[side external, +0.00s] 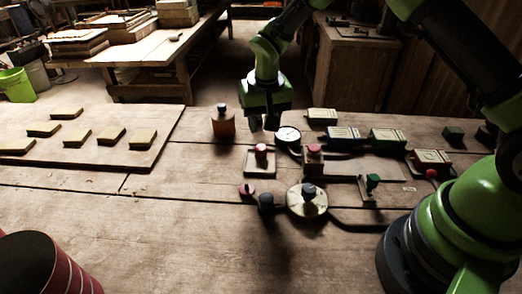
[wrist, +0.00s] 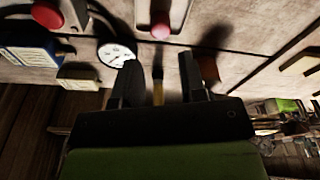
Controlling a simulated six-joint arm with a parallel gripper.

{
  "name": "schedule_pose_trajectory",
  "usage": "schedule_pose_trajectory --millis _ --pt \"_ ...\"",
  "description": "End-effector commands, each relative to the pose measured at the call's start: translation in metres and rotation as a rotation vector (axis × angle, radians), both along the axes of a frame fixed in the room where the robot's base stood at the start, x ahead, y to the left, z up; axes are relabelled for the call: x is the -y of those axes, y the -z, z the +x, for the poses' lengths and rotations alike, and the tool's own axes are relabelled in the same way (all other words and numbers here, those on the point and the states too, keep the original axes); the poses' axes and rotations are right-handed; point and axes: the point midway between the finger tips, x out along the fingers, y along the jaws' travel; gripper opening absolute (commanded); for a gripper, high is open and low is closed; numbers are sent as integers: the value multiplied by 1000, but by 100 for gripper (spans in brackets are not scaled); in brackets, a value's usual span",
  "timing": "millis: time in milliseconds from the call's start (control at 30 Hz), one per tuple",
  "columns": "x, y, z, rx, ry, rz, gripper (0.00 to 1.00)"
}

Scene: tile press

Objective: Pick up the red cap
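Several red-topped pieces show, and I cannot tell for certain which one is the red cap. A small red round piece (side external: 247,190) lies on the table. A red knob (side external: 261,150) stands on a pale square plate; it also shows at the top middle of the wrist view (wrist: 160,26). Another red top (side external: 314,149) sits on a block to its right. My gripper (side external: 263,123) is above the table, behind the plate and apart from these red pieces. In the wrist view its two fingers (wrist: 158,85) are spread. A narrow tan strip shows between them; I cannot tell what it is.
An orange-brown jar (side external: 223,124) with a dark top stands left of my gripper. A dial gauge (side external: 288,135) is close on the right.

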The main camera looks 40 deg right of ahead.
Motion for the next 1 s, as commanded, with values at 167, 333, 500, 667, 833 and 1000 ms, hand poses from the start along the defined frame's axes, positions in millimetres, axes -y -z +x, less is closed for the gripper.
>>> schedule_pose_trajectory --millis 167,333,500,667,833,1000 --pt "2 28 3 -4 1 0 38" --pt "3 41 6 -2 2 0 38" --pt "6 62 11 -4 3 0 38" --pt "7 83 15 -4 2 1 38" --pt "8 90 17 -1 2 2 38" --pt "8 89 17 0 2 2 34"
